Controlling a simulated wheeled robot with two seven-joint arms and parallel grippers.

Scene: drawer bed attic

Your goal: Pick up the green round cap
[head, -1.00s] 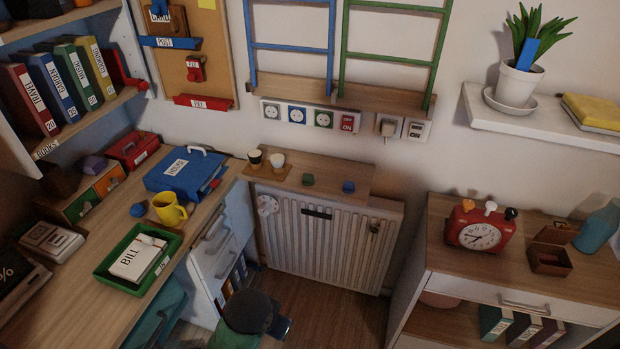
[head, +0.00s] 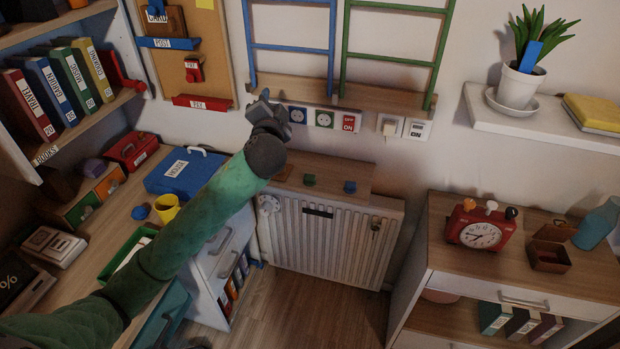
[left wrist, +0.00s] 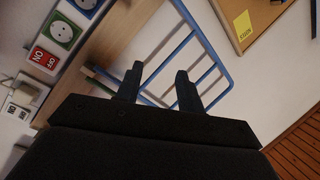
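A small green piece (head: 309,180) rests on the wooden shelf above the radiator, near a small blue piece (head: 349,187). It may be the green round cap, but it is too small to tell its shape. My left gripper (head: 268,100), on its green arm, is raised above the left end of that shelf, up and left of the green piece and apart from it. In the left wrist view its two dark fingers (left wrist: 160,70) are spread with nothing between them. The green piece does not show there. My right gripper is not in view.
Wall sockets (head: 323,118) and a ledge with blue and green ladders (head: 390,97) are behind the shelf (head: 330,172). My left arm crosses the desk, partly hiding a green tray (head: 112,268) and a yellow mug (head: 167,207). A red clock (head: 478,231) stands at right.

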